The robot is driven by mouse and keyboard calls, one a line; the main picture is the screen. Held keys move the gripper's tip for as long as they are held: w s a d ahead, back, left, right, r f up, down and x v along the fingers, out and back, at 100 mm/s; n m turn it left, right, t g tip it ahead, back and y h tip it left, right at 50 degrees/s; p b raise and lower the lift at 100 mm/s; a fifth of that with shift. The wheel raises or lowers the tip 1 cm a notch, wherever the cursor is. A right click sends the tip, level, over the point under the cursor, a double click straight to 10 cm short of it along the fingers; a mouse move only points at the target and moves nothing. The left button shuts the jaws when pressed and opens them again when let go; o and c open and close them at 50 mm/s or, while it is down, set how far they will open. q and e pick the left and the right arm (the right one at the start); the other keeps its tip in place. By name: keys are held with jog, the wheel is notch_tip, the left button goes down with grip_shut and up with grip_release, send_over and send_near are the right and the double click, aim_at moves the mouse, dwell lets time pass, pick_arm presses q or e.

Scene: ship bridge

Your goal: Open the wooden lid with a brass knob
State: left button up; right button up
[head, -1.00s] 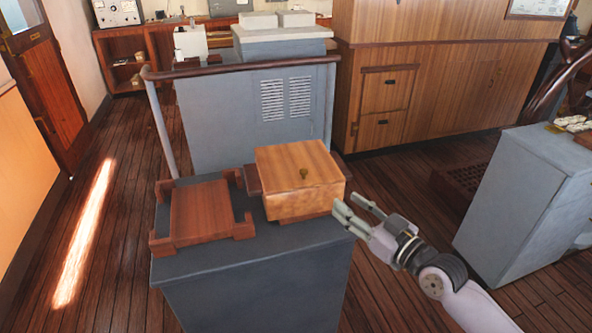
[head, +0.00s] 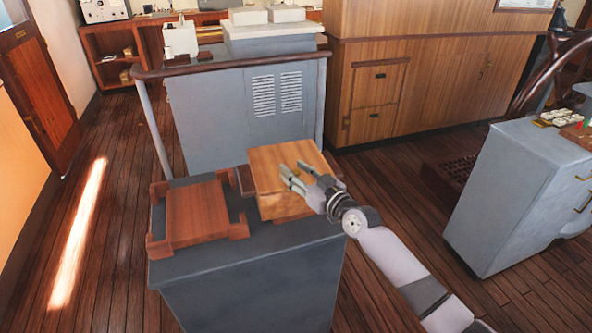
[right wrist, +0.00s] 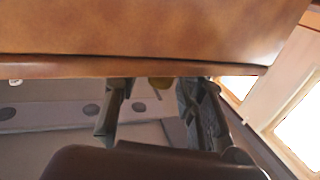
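In the right wrist view, the lid (right wrist: 150,30) fills the top of the picture, and the knob (right wrist: 160,83) shows between the two fingers. My right gripper (head: 291,178) is over the lid at the knob, fingers apart. The fingers also show in the right wrist view (right wrist: 160,100). Contact with the knob cannot be told. My left gripper is not in view.
A reddish wooden tray-like frame (head: 195,212) stands left of the box on the same stand (head: 245,285). A grey console with a handrail (head: 230,68) is behind. A grey cabinet (head: 515,190) stands at the right, with open floor between.

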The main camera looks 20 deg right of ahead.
jog(key=shift+w, duration=0.1)
grip_shut()
dwell(0.5)
dwell(0.4)
